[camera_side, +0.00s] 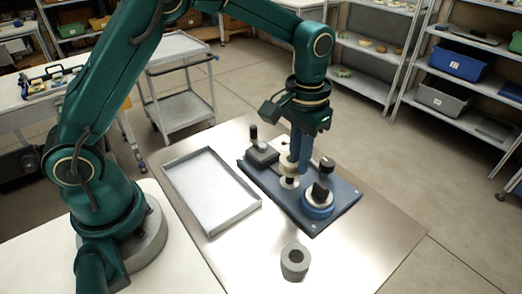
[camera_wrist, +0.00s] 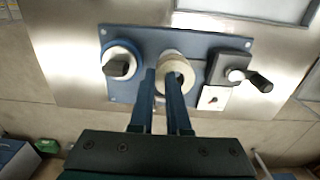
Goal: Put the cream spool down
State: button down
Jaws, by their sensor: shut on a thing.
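The cream spool (camera_wrist: 173,62) is in my gripper (camera_wrist: 162,76), whose two dark blue fingers are shut on its near part. In the side view my gripper (camera_side: 300,165) points down over the blue board (camera_side: 335,222), and the cream spool (camera_side: 287,164) shows at the fingertips, partly hidden by them. Just below it stands a small pale round piece with a dark top (camera_side: 289,182). I cannot tell whether the spool touches it. The board also shows in the wrist view (camera_wrist: 145,38).
A blue reel with a black knob (camera_side: 318,204) sits on the board's near end. A grey block with a black-handled crank (camera_side: 262,154) is at the other end. An empty grey tray (camera_side: 205,190) lies left of the board. A grey hollow cylinder (camera_side: 295,262) stands in front.

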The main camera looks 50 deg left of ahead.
jog(key=shift+f, duration=0.25)
jog(key=shift+f, duration=0.35)
jog(key=c, duration=0.9)
grip_release()
